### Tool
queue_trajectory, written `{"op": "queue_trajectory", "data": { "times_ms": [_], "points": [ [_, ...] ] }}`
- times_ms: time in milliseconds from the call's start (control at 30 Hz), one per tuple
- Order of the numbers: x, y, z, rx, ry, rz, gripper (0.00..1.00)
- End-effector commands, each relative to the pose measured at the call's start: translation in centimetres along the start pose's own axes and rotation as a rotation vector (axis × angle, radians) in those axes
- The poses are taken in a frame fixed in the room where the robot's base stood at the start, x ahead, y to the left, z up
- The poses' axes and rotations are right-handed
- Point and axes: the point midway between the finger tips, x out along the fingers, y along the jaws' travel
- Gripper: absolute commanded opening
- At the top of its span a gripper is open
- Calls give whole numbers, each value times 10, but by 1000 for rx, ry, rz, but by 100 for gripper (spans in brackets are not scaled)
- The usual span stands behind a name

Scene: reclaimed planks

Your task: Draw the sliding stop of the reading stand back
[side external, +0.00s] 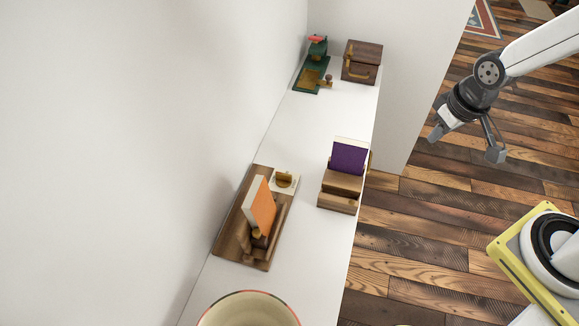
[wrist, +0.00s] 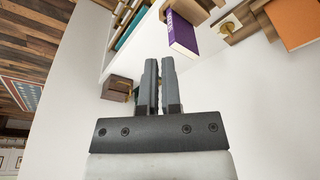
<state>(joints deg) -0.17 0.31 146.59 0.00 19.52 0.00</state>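Two wooden book stands are on the white ledge, and I cannot tell for certain which is the reading stand. One holds an orange book (side external: 260,205) leaning on a dark plank base (side external: 234,236), with small wooden and brass parts in front; no sliding stop can be clearly picked out. The other, a lighter wooden stand (side external: 337,200), holds a purple book (side external: 348,160). The wrist view also shows the purple book (wrist: 181,35) and orange book (wrist: 296,22). My gripper (side external: 436,134) is off the ledge's right side, touching nothing. Its fingers (wrist: 160,66) are nearly together and empty.
A brown box (side external: 361,62) with a brass handle and a green device (side external: 312,72) stand at the ledge's far end. A small brass piece on a white plate (side external: 293,187) is beside the orange book. A bowl (side external: 248,296) is at the near end. The ledge's middle is clear.

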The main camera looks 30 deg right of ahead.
Motion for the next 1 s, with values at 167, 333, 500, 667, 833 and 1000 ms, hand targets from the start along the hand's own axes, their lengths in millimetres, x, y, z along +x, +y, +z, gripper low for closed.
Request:
{"op": "queue_trajectory", "data": {
  "times_ms": [167, 333, 500, 667, 833, 1000],
  "points": [
    [10, -8, -9, -27, 32, -6, 0],
    [30, -25, -27, -79, 105, -22, 0],
    [56, -51, -47, -147, 206, -49, 0],
    [81, -79, -60, -210, 305, -82, 0],
    [106, -110, -68, -273, 408, -124, 0],
    [129, -142, -68, -333, 511, -174, 0]
  ]
}}
